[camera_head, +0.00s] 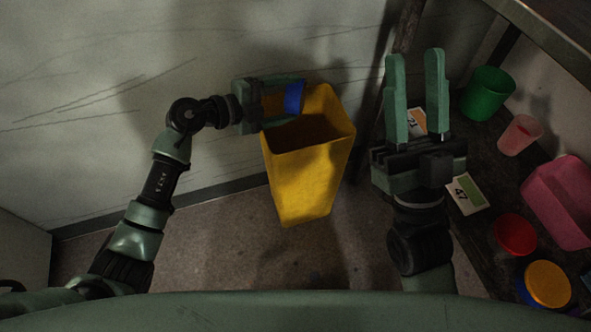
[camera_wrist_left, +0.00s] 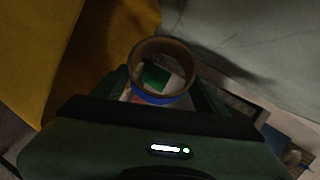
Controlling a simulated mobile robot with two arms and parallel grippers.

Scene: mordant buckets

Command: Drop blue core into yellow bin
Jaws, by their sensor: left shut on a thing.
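The blue core (camera_head: 294,97) is held in my left gripper (camera_head: 286,99), which is shut on it. In the head view they overlap the back left part of the rim of the yellow bin (camera_head: 307,185). The bin stands upright with its dark mouth open upward; its bottom is in shadow. In the left wrist view the core (camera_wrist_left: 162,99) is a hollow ring, blue outside and brown inside, between the fingers. The yellow bin wall (camera_wrist_left: 38,50) fills the upper left there. My right gripper (camera_head: 414,62) is open and empty, to the right of the bin.
A dark table on the right holds a green cup (camera_head: 487,94), a pink cup (camera_head: 520,136), a pink container (camera_head: 562,205), a red round piece (camera_head: 515,234), an orange round piece (camera_head: 547,283) and cards (camera_head: 466,194). A pale wall (camera_head: 90,110) stands behind. Floor left of the bin is clear.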

